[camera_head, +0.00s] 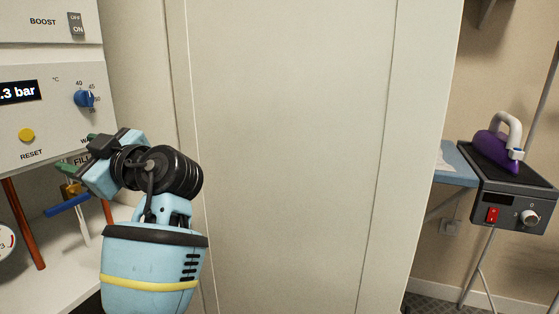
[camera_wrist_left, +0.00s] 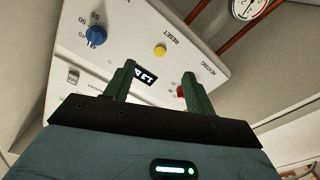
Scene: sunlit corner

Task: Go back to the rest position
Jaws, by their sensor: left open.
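My left gripper (camera_head: 76,154) is at the left of the head view, in front of the lower edge of a white boiler panel (camera_head: 58,128). In the left wrist view my left gripper (camera_wrist_left: 158,84) shows two green fingers standing apart with nothing between them. The panel (camera_wrist_left: 195,55) lies beyond them, with a yellow reset button (camera_wrist_left: 160,50), a blue knob (camera_wrist_left: 96,36) and a dark display (camera_wrist_left: 146,76). In the head view the display ends in ".3 bar". My right gripper is in neither view.
Below the panel are a blue valve lever (camera_head: 68,205), copper pipes (camera_head: 23,224) and a gauge (camera_head: 5,242), close to my left gripper. A tall pale cabinet side (camera_head: 280,150) fills the middle. At the right, a purple iron (camera_head: 495,145) rests on a grey station (camera_head: 515,190) beside an ironing board (camera_head: 455,167).

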